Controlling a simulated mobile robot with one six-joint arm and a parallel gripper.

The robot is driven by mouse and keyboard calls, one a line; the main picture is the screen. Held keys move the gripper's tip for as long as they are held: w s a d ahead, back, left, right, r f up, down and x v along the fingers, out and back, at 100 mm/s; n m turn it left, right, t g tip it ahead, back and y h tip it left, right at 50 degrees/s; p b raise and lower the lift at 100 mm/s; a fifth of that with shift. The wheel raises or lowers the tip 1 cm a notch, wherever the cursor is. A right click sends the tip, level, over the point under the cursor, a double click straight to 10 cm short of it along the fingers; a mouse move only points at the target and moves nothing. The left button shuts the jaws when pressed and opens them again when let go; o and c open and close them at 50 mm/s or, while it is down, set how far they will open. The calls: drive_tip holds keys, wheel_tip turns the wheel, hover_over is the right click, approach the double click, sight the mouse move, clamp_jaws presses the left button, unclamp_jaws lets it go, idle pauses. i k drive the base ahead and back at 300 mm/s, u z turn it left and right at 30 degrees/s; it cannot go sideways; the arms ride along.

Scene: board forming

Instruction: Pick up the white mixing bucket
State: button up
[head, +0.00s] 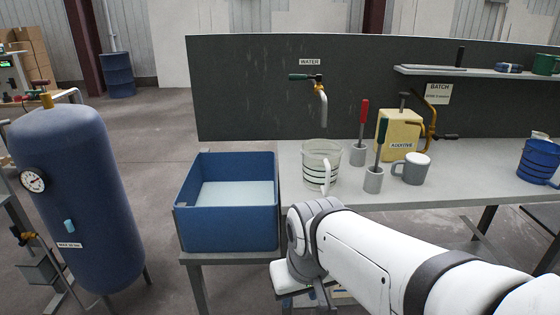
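I cannot make out for sure which thing is the white mixing bucket. A pale, see-through container (322,163) with dark bands and a white handle stands upright on the grey worktop, below the water tap. A light grey mug-like vessel (412,169) with a handle stands further right. My white arm reaches in from the lower right and bends down in front of the worktop's edge. My gripper (303,290) is at the low end of the arm, apart from both vessels. Its fingers are mostly hidden, so its opening does not show.
A blue open tub (226,243) with pale contents stands left of the worktop (462,186). Two grey pots (358,155) (373,181) hold red- and green-handled tools. A yellow additive can (398,133) stands behind. A blue tank (72,190) is at the left. The tap (320,90) overhangs the container.

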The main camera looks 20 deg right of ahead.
sight(321, 158)
drive_tip(key=u, duration=0.05)
drive_tip(key=i, duration=1)
drive_tip(key=z, duration=0.05)
